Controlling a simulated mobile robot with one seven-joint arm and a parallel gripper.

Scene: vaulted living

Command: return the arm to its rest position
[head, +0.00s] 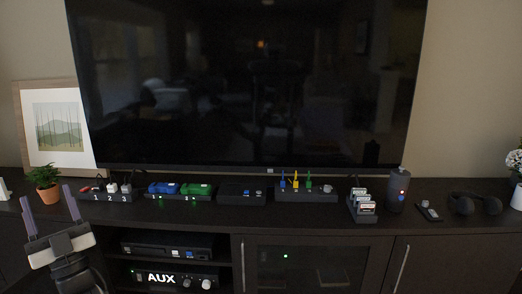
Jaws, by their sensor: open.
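My gripper (47,212) is at the lower left of the head view, in front of the dark media console (450,228). My wrist is at the bottom left corner, and the rest of the arm is out of the picture.
A large black TV (245,80) stands at the back. Along the console top are a numbered block (108,196), blue (163,188) and green (196,189) items, a card holder (362,206), a dark cylinder (397,190) and headphones (475,204). A framed picture (60,130) leans at left.

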